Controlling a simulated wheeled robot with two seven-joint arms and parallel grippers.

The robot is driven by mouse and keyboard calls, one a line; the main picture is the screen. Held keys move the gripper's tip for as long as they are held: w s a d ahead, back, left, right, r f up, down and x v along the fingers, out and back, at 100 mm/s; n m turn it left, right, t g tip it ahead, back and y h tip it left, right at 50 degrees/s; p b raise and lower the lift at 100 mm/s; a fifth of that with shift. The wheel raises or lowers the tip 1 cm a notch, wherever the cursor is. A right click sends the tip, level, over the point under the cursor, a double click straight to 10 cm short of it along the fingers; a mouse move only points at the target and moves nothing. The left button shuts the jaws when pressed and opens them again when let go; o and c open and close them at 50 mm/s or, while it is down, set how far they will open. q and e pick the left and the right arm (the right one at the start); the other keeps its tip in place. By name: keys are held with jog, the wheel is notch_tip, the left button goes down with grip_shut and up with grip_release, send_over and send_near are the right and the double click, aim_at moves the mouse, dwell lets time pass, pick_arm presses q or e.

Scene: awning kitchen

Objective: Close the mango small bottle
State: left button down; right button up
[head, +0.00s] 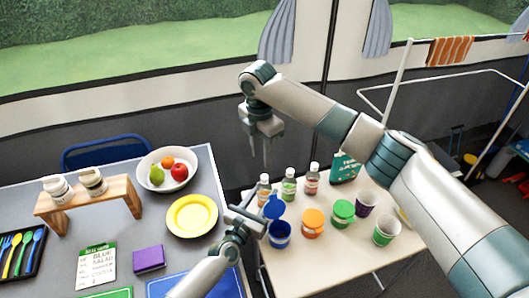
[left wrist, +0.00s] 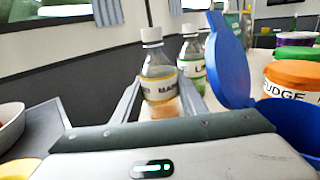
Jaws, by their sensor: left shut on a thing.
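The mango small bottle (left wrist: 159,68) is clear with a yellowish label and orange contents at the bottom. A white cap (left wrist: 151,35) sits on its top; I cannot tell how tightly. In the head view the bottle (head: 264,186) stands upright at the left end of the row of bottles on the cream table. My left gripper (head: 251,205) is shut on the bottle, with one finger on each side in the left wrist view (left wrist: 160,105). My right gripper (head: 263,152) hangs fingers down, above and behind the bottles, apart from them. Its finger gap is unclear.
Two more white-capped bottles (head: 289,184) (head: 312,179) stand to the right. A blue tub (head: 279,235) with its lid raised is close by my left gripper. Orange (head: 313,223) and green (head: 342,212) tubs and cups (head: 386,230) fill the right side. A yellow plate (head: 191,215) lies left.

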aim_at(265, 176)
jog(key=n, duration=0.3)
jog(key=r+n, duration=0.1)
jog(key=shift+s+d+n+g, duration=0.3)
jog(key=shift+s+d, duration=0.05)
jog(key=shift+s, duration=0.05)
jog(key=shift+f, duration=0.2)
jog(key=shift+f, duration=3.9)
grip_shut()
